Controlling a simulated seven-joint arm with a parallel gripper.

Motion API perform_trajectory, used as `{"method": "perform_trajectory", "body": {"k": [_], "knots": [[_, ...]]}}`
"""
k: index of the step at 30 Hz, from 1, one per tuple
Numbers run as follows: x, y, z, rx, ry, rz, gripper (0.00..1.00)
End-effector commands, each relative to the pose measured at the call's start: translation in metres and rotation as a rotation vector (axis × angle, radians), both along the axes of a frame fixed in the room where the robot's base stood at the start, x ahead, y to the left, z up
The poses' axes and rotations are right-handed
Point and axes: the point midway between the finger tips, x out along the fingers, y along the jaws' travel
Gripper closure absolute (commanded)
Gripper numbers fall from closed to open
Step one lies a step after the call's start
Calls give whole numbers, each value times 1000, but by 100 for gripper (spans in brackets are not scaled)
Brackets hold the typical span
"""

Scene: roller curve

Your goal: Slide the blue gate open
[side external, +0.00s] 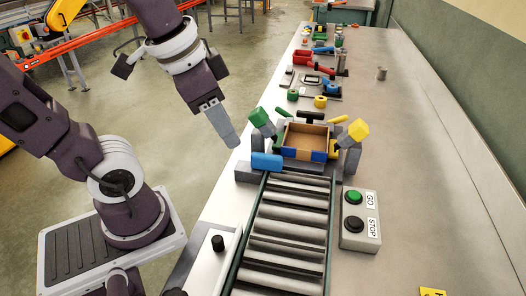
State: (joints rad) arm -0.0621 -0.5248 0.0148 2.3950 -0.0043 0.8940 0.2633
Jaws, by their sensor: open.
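The blue gate (266,161) shows as a rounded blue block at the left rail, near the far end of the roller conveyor (288,225). It sits just in front of an open tan box (305,137) with blue and orange patches on its front face. My gripper (231,141) hangs up and to the left of the blue gate in the picture, apart from it. Its fingers point down and hold nothing that I can see. The gap between the fingers is hard to make out from this side.
A green-tipped lever (258,117) and a yellow-tipped lever (358,130) flank the box. A GO and STOP button box (361,218) stands right of the rollers. Tools and coloured parts lie farther up the table (425,170). The table's right side is mostly clear.

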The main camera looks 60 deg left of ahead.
Motion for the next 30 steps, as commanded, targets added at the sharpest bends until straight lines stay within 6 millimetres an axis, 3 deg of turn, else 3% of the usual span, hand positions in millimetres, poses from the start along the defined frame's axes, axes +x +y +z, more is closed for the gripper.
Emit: {"method": "perform_trajectory", "body": {"k": [3, 6, 9, 13, 24, 30], "knots": [[53, 28, -21, 70, 163, -202, 58], [88, 54, -48, 95, 269, -378, 58], [108, 74, -73, 98, 338, -508, 58], [116, 85, -91, 94, 372, -587, 58], [116, 85, -153, 95, 374, -595, 58], [117, 85, -160, 97, 371, -594, 58]]}}
